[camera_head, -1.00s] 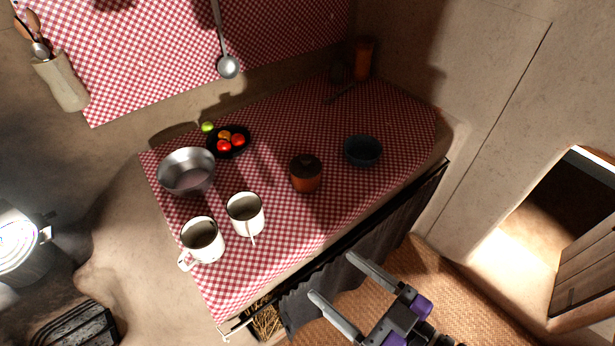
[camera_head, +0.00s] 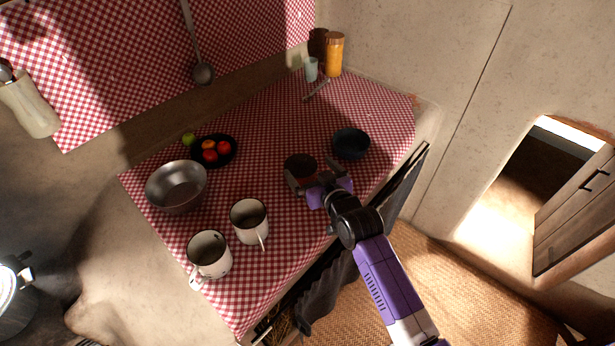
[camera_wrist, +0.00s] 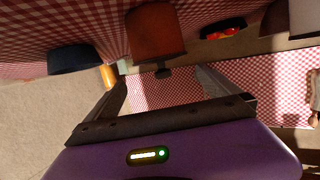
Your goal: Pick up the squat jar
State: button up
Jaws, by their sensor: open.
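The squat jar (camera_head: 299,164) is brown-orange with a dark lid and stands on the red checked cloth near the middle of the counter. My gripper (camera_head: 310,175) is at its near side in the head view and hides much of its body. In the wrist view the jar (camera_wrist: 155,35) appears upside down, its lid knob pointing down the picture. The open fingers (camera_wrist: 162,78) lie to either side of the knob in that picture. They do not visibly grip it, and I cannot tell whether they touch it.
A dark blue bowl (camera_head: 351,144) stands close to the right of the jar. Two white mugs (camera_head: 249,221) (camera_head: 210,257), a metal bowl (camera_head: 177,188) and a black fruit plate (camera_head: 228,157) stand left. An orange canister (camera_head: 334,54) and glass (camera_head: 311,69) stand behind.

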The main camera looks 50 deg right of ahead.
aim_at(308, 179)
jog(key=f, duration=0.2)
jog(key=s+f+g, duration=0.1)
jog(key=shift+a+f, duration=0.3)
jog(key=shift+w+f, duration=0.1)
jog(key=shift+f, duration=0.1)
jog(key=shift+p+x, duration=0.55)
jog(key=shift+x, duration=3.25)
jog(key=shift+a+f, duration=0.1)
jog(key=shift+a, duration=0.1)
jog(key=c, duration=1.6)
jog(key=shift+c, duration=1.4)
jog(key=shift+r, duration=0.25)
